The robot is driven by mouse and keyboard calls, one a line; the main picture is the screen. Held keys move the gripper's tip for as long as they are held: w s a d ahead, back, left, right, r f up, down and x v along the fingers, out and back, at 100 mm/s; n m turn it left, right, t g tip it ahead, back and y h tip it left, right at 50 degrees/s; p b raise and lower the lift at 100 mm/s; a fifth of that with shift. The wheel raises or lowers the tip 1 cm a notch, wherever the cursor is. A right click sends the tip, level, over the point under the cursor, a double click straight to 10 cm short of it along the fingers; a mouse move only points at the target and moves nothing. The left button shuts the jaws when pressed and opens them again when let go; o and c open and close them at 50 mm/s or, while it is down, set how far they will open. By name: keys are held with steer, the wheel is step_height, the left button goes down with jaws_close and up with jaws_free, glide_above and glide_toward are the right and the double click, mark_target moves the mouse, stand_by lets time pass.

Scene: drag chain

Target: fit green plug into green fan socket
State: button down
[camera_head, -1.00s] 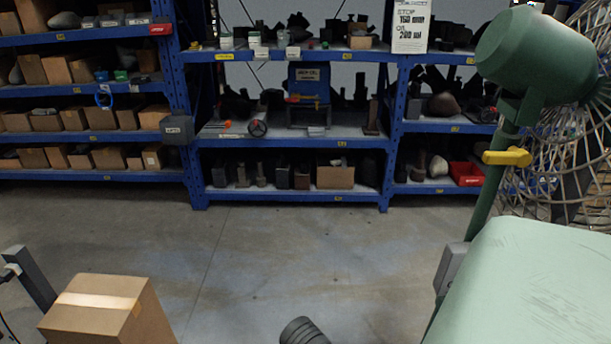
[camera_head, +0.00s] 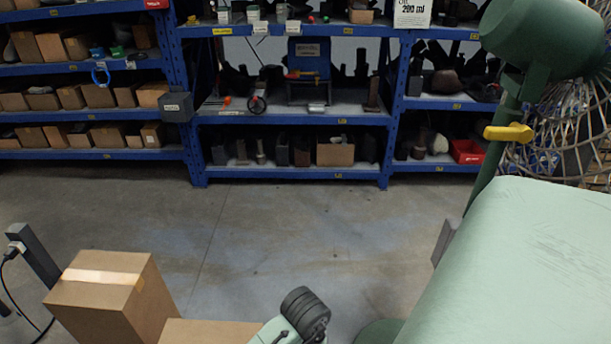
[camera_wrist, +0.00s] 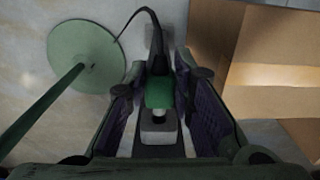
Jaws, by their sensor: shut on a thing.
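In the wrist view my gripper (camera_wrist: 158,80) is shut on a green plug (camera_wrist: 158,92), which sits between its purple-lined fingers. A black cable runs from the plug away past the fingertips and bends left. A pale tip and a light grey block lie in line with the plug; I cannot tell if the block belongs to it. The green fan (camera_head: 540,40) stands at the right of the head view, with a yellow clamp on its post. A grey box (camera_head: 445,242) by the post is partly hidden; I cannot make out a socket. The fan's round base (camera_wrist: 86,58) shows in the wrist view.
Cardboard boxes (camera_head: 108,290) stand at the lower left, also at right in the wrist view. A grey post (camera_head: 32,255) with a black plug and cable is left of them. Blue shelves (camera_head: 290,118) line the back. The middle floor is clear.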

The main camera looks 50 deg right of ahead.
steer(key=shift+w+d, duration=0.7)
steer(key=shift+d, duration=0.2)
steer(key=c, duration=1.3)
jaws_free()
step_height(320, 180, up, 12)
